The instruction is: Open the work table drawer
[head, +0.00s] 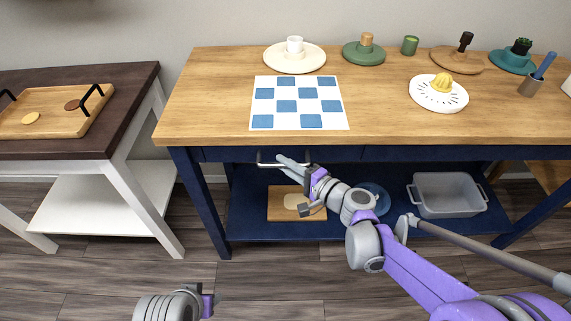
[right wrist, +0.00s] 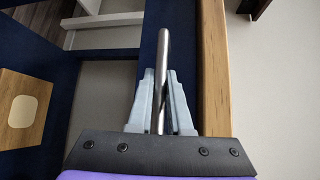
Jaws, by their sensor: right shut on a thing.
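The work table (head: 215,100) has a light wood top and a dark blue frame. Its drawer front (head: 225,154) is a narrow blue band under the top's front edge and looks flush with the frame. A metal bar handle (head: 267,163) sticks out from it. My right gripper (head: 283,162) is shut on this handle. In the right wrist view the bar (right wrist: 163,50) runs between the two grey fingers (right wrist: 162,100), near the table's wood edge (right wrist: 212,70). The fingers hide part of the handle in the head view.
A checkered mat (head: 300,103), plates and small items stand on the top. The lower shelf holds a wooden board (head: 285,212) and a grey bin (head: 450,195). A dark side table (head: 80,150) with a tray (head: 45,112) stands left. The floor in front is clear.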

